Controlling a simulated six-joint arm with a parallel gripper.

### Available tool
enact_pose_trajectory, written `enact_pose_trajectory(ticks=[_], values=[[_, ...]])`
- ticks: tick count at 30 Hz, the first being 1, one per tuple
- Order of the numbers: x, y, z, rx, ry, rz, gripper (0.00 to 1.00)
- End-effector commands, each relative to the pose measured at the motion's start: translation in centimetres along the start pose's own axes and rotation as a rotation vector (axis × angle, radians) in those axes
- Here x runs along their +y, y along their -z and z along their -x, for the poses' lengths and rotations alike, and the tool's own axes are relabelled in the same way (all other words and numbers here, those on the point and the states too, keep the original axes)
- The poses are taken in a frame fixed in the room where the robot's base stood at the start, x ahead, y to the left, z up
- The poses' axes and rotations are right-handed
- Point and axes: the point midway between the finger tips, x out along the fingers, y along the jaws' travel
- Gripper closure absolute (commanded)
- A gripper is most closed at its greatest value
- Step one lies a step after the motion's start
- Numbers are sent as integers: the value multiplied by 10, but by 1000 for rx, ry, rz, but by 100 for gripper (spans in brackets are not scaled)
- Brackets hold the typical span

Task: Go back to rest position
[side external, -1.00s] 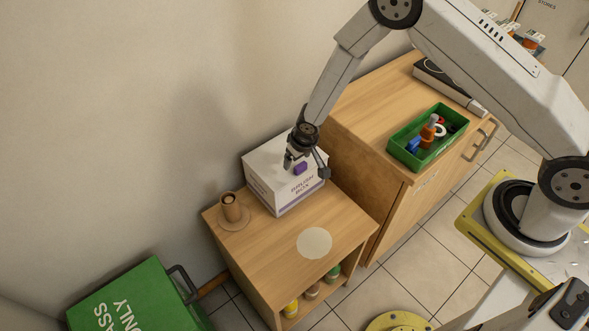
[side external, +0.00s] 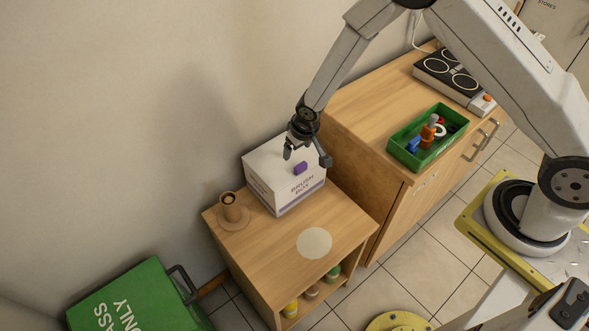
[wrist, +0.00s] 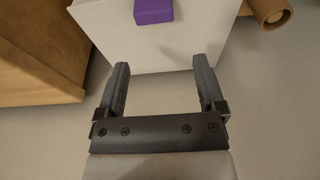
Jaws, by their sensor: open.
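My gripper (side external: 302,156) is open and empty in the side view, just above the back part of the white brush box (side external: 265,180). The box has purple lettering and a purple stripe, and stands closed on the low wooden shelf unit. A small purple block (side external: 300,168) sits on top of the box. In the wrist view my gripper's two fingers (wrist: 164,88) are spread apart with nothing between them. The purple block (wrist: 153,11) is at the top edge there, beyond the fingertips, on the white box (wrist: 190,45).
A brown cup-like holder (side external: 231,207) on a round base and a pale disc (side external: 314,243) are on the shelf unit (side external: 262,255). The taller cabinet at right holds a green tray (side external: 396,151) of small items and a hot plate (side external: 447,75). A green bin (side external: 135,300) stands lower left.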

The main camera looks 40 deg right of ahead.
Motion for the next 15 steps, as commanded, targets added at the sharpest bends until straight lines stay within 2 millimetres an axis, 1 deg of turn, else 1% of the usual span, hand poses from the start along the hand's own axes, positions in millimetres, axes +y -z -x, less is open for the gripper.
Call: enact_pose_trajectory(ticks=[5, 8, 11, 15], values=[[4, 0, 13, 1, -2, -2, 12], [9, 0, 28, 2, -4, -3, 12], [16, -3, 48, 2, -7, -4, 12], [27, -10, 79, 1, -10, -5, 12]])
